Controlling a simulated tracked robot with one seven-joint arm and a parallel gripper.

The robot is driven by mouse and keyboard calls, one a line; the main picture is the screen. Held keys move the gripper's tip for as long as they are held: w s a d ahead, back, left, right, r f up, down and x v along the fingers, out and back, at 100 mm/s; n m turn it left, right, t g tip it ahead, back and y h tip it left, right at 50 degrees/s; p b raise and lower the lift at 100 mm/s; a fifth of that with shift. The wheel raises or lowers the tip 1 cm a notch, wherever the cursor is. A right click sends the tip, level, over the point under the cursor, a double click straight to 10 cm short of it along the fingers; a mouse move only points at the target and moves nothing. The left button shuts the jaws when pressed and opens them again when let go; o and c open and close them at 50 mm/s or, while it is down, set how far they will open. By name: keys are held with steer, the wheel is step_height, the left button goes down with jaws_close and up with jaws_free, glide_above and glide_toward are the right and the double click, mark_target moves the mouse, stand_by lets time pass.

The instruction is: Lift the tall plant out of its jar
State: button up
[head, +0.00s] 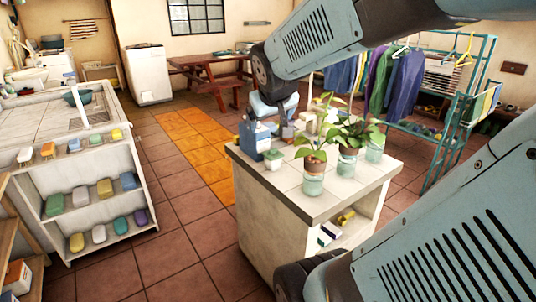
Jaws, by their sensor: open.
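Several leafy plants stand in pale teal jars on the tiled top of a white counter (290,188). The front-left plant (314,152) has a terracotta-coloured pot set in its jar (313,185), and its thin leaves reach highest, so it looks like the tall one. A bushier plant (352,134) stands in the middle jar (347,166). Another jar (374,153) stands to the right, partly behind leaves. My gripper (287,131) is open, small in view, above the counter's back-left part, behind and left of the plants and apart from them.
A blue box (255,139) and a small pale pot (273,160) stand at the counter's left edge. Pale items (310,118) stand behind the plants. The counter's front-left top is clear. A clothes rack (470,110) stands behind right, a shelf unit (95,190) at left.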

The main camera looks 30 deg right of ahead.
steer(key=shift+o, duration=0.8)
steer(key=w+d+f+n+t+h, duration=0.1)
steer(key=w+d+f+t+h, duration=0.1)
steer(key=w+d, duration=0.5)
steer(key=d, duration=0.6)
steer(key=shift+w+d+f, duration=0.15)
steer(key=shift+d+f, duration=0.05)
steer(key=shift+d, duration=0.1)
steer(key=n+t+y, duration=0.3)
steer(key=t+y, duration=0.1)
steer(key=y, duration=0.1)
glide_above(325, 165)
steer(key=d, duration=0.3)
step_height(325, 165, down, 14)
steer(key=s+f+t+y, duration=0.1)
steer(key=s+f+y, duration=0.4)
steer(key=s, duration=0.4)
steer(key=shift+t, duration=0.3)
steer(key=x, duration=0.7)
steer(key=shift+w+a+f, duration=0.2)
steer(key=shift+a+f, duration=0.1)
steer(key=shift+f, duration=0.1)
steer(key=shift+d+x, duration=0.2)
steer(key=shift+x, duration=3.05)
steer(key=shift+c, duration=0.4)
steer(key=c, duration=0.8)
